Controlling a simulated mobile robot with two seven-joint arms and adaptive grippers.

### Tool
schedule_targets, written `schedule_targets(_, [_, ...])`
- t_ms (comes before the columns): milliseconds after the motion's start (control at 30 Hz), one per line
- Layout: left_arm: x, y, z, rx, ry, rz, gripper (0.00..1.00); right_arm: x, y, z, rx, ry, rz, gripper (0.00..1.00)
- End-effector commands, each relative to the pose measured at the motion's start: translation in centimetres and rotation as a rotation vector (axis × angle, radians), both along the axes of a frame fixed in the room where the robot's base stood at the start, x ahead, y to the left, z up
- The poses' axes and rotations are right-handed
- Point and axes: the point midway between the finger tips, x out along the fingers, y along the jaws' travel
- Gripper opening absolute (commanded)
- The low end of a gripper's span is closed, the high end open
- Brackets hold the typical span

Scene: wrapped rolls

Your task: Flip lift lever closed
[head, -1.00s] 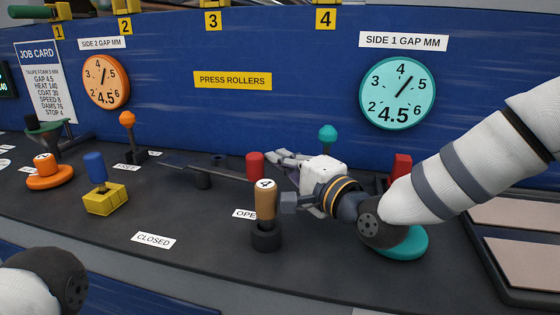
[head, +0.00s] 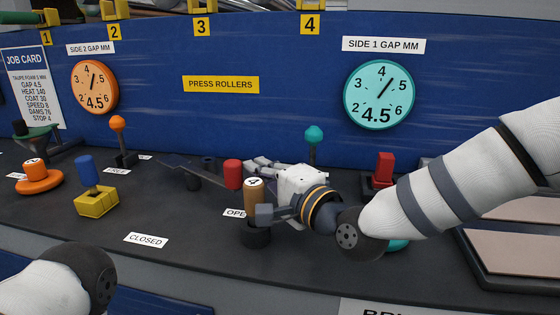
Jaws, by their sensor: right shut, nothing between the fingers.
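The lever is a flat dark bar (head: 205,171) on the console, with an upright red knob (head: 233,174) at its right end. The OPEN label (head: 234,212) lies in front of the knob, partly hidden by a brown handle. The CLOSED label (head: 146,240) lies nearer me to the left. My right gripper (head: 254,164) is shut and empty, its fingers just behind and right of the red knob; I cannot tell whether they touch. My left gripper is out of view; only part of my left arm shows at lower left.
The brown handle (head: 253,194) marked 4 stands close in front of my right gripper. A turquoise-knobbed lever (head: 314,135) stands behind it. A blue-handled yellow block (head: 96,203) and an orange-knobbed lever (head: 118,124) stand left. The console around the CLOSED label is clear.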

Motion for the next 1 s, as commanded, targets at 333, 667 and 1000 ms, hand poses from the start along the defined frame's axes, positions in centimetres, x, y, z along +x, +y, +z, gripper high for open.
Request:
schedule_targets(333, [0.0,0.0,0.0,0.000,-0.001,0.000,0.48,-0.9,-0.9,0.0,0.000,0.001,-0.001,0.00])
schedule_targets(667, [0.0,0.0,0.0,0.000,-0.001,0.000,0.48,-6.8,-5.7,0.0,0.002,0.002,-0.002,0.00])
schedule_targets(1000, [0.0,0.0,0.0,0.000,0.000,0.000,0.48,-9.4,-7.7,0.0,0.000,0.000,-0.001,0.00])
